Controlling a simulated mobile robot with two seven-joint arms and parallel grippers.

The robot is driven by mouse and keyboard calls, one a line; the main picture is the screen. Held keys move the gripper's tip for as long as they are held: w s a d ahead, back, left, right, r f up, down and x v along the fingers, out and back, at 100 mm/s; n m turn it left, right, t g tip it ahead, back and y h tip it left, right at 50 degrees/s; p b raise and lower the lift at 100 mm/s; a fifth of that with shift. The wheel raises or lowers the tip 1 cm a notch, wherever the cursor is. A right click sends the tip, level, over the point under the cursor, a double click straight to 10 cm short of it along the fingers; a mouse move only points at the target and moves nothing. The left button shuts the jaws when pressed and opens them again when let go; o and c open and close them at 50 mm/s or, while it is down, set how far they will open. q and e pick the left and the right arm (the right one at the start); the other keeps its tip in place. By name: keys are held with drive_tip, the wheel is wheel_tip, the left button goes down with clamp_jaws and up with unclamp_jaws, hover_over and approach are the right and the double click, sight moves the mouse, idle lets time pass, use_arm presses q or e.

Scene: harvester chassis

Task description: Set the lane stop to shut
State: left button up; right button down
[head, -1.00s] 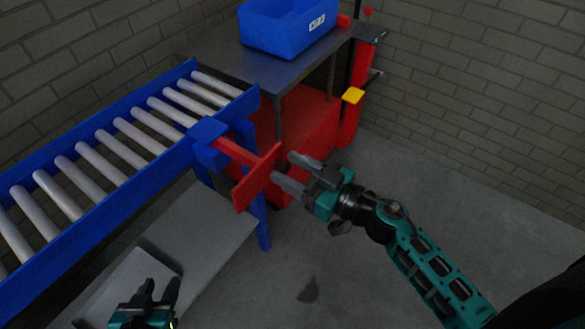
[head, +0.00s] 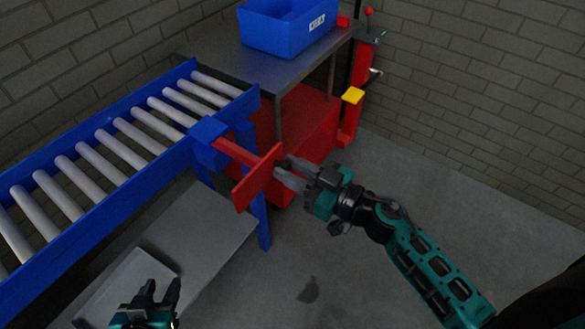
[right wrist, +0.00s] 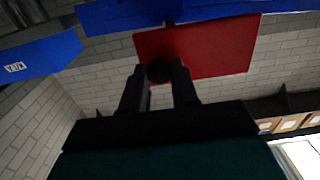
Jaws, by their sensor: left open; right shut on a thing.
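The lane stop is a red plate (head: 258,180) on a red bar (head: 235,151), which runs out from a blue block (head: 208,140) at the side of the roller lane. The red plate fills the upper middle of the right wrist view (right wrist: 215,48). My right gripper (head: 281,170) is at the plate's outer face. In the right wrist view its fingers (right wrist: 160,75) are shut on a dark round knob (right wrist: 159,69) in front of the plate. The knob is hidden in the head view. My left gripper (head: 160,292) is open and empty at the lower left.
The roller lane (head: 120,146) has blue rails and pale rollers. A blue bin (head: 285,30) sits on a grey table (head: 265,68) behind it. A red post with a yellow pad (head: 353,96) stands right of the table. Open floor lies to the right.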

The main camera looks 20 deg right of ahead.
sight(278, 161)
drive_tip(key=p+x, duration=0.1)
drive_tip(key=x, duration=0.2)
drive_tip(key=p+x, duration=0.1)
drive_tip(key=shift+w+a+r+p, duration=0.2)
drive_tip(key=shift+w+r+p, duration=0.05)
drive_tip(key=shift+r+p, duration=0.05)
drive_tip(key=x, duration=0.5)
drive_tip(key=shift+w+a+f+p, duration=0.25)
drive_tip(key=shift+w+f+p, duration=0.05)
drive_tip(key=shift+w+p, duration=0.05)
drive_tip(key=c, duration=0.9)
unclamp_jaws()
drive_tip(key=shift+c, duration=0.2)
drive_tip(key=shift+s, duration=0.1)
